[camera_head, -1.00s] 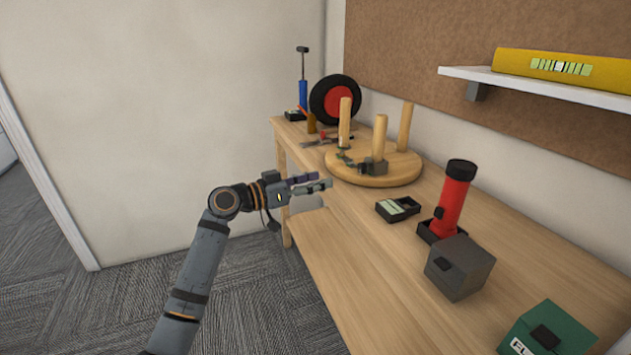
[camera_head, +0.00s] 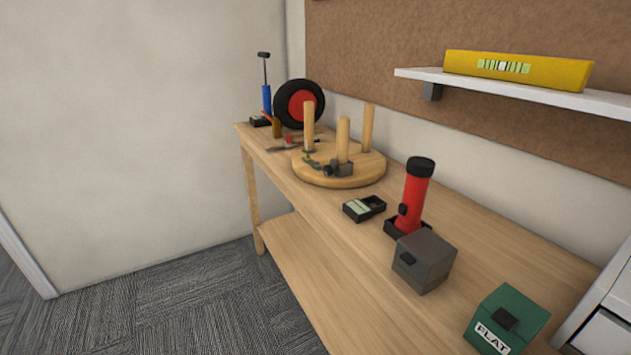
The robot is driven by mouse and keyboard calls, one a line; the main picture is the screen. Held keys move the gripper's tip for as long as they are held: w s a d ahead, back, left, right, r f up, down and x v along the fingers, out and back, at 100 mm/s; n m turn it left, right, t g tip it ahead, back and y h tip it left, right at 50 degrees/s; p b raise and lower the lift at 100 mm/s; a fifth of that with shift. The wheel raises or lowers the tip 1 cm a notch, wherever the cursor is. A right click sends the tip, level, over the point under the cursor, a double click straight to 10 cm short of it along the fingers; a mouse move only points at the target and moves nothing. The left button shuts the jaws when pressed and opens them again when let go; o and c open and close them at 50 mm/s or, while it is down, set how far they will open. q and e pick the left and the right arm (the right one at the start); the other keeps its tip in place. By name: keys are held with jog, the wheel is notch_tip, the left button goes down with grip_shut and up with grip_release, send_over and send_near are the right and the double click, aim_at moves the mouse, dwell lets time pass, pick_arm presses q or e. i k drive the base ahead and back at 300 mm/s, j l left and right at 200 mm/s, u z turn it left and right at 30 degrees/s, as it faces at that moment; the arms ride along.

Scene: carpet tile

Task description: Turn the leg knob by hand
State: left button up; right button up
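A round wooden disc (camera_head: 372,172) lies on the workbench, with three upright wooden legs, among them a front leg (camera_head: 343,137), a left leg (camera_head: 308,124) and a back right leg (camera_head: 367,126). A small dark grey block (camera_head: 342,168) sits at the foot of the front leg, with a small dark piece beside it. I cannot tell whether one of these is the knob. Neither of my grippers is in view.
The wooden workbench (camera_head: 310,206) also holds a red torch (camera_head: 413,196), an open black box (camera_head: 364,208), a grey box (camera_head: 424,260), a green box (camera_head: 507,322) and a black-red wheel (camera_head: 300,104). A white shelf (camera_head: 520,92) holds a yellow level (camera_head: 518,69).

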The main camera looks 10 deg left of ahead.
aim_at(329, 170)
jog(key=z, duration=0.5)
jog(key=j+z, duration=0.15)
jog(key=z, duration=0.8)
jog(key=j+z, duration=0.15)
jog(key=z, duration=0.35)
jog(key=j+z, duration=0.1)
jog(key=z, duration=0.35)
jog(key=k+j+z, duration=0.25)
jog(key=j+z, duration=0.2)
jog(key=k+j+z, duration=0.45)
jog(key=j, duration=0.15)
jog(key=k+j+z, duration=0.3)
jog(key=j+z, duration=0.15)
jog(key=k+j+z, duration=0.2)
jog(key=k+z, duration=0.7)
